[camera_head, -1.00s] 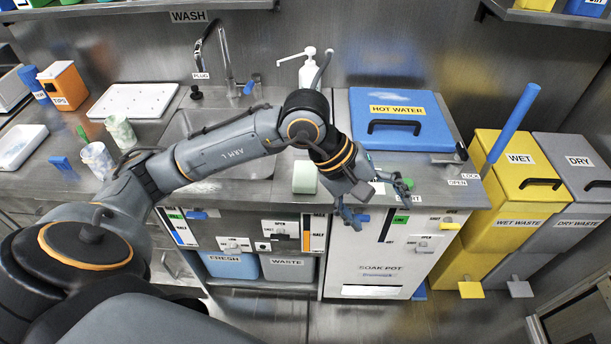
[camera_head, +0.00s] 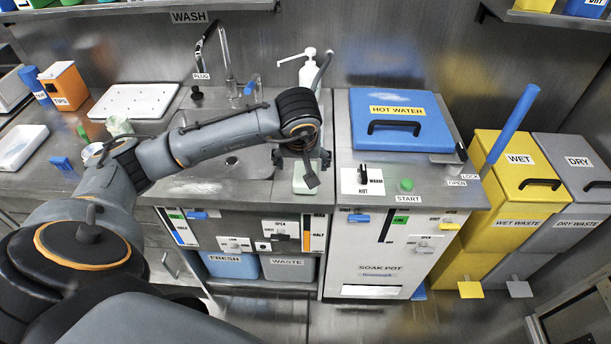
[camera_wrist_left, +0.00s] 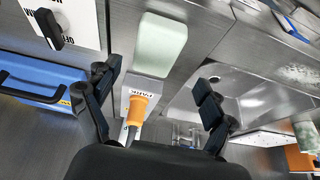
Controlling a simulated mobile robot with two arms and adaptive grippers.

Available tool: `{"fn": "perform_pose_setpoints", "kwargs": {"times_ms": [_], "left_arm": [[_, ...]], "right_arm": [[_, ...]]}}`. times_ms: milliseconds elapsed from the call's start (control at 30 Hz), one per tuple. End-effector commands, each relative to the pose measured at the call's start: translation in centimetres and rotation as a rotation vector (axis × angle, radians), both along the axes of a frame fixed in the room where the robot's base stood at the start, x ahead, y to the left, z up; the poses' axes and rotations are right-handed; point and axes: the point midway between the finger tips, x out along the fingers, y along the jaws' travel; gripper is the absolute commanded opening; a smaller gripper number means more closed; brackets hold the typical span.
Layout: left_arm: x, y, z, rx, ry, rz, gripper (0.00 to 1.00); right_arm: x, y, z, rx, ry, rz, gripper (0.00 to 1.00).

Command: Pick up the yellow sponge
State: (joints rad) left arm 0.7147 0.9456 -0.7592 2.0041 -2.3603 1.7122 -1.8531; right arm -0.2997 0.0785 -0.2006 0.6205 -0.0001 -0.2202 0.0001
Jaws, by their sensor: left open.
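A pale green, rounded, sponge-like block (camera_head: 306,180) lies at the front edge of the steel counter, right of the sink. It looks pale green rather than yellow, and I see no clearly yellow sponge. In the left wrist view the block (camera_wrist_left: 160,45) lies beyond the fingertips, roughly between their lines. My left gripper (camera_head: 302,162) hangs over the counter just behind and above the block and partly hides it in the head view. In the wrist view its fingers (camera_wrist_left: 157,85) are spread and empty. My right gripper is not in view.
The sink basin (camera_head: 235,155) is left of the block. A white pump bottle (camera_head: 308,72) stands behind the gripper. The soak pot's blue lid (camera_head: 400,110), a black knob (camera_head: 362,173) and a green start button (camera_head: 407,184) are to the right. Cups (camera_head: 119,126) stand left.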

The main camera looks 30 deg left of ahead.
Motion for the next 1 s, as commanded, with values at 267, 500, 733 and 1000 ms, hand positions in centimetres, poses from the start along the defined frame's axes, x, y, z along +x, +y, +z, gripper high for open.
{"fn": "perform_pose_setpoints", "kwargs": {"times_ms": [267, 500, 733, 1000], "left_arm": [[1.2, -0.1, -3.6, -0.003, 0.005, 0.001, 0.83], [1.7, 0.1, -4.9, -0.002, 0.001, -0.002, 0.83], [1.7, 0.1, -4.8, -0.003, 0.001, -0.001, 0.65], [1.7, 0.1, -4.8, -0.003, 0.001, -0.001, 0.34]], "right_arm": [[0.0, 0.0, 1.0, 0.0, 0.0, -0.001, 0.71], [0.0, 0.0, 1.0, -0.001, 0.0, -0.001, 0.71], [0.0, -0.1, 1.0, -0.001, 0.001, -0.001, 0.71], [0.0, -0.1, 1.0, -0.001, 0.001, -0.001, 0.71]]}}
